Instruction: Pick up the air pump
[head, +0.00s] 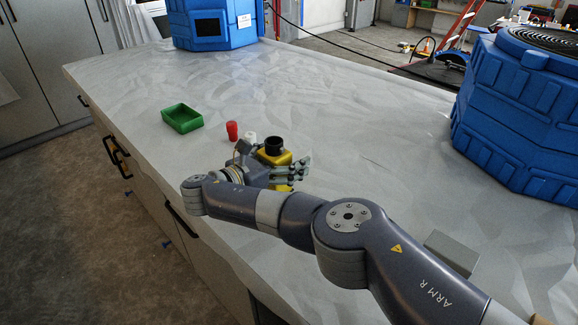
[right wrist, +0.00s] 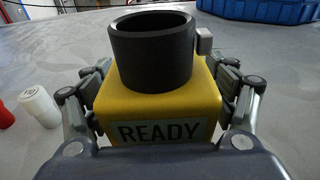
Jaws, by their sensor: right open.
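The air pump is a yellow box with a black cylinder on top and a "READY" label. In the head view the air pump (head: 273,157) stands on the counter, partly hidden by my right gripper (head: 290,176). In the right wrist view the air pump (right wrist: 160,100) fills the middle, upright. My right gripper (right wrist: 160,105) is open, with one finger on each side of the yellow body. I cannot tell whether the fingers touch it. My left gripper is not in view.
A green tray (head: 182,118) sits farther left. Large blue containers stand at the back (head: 215,25) and right (head: 520,115). The counter's middle is clear.

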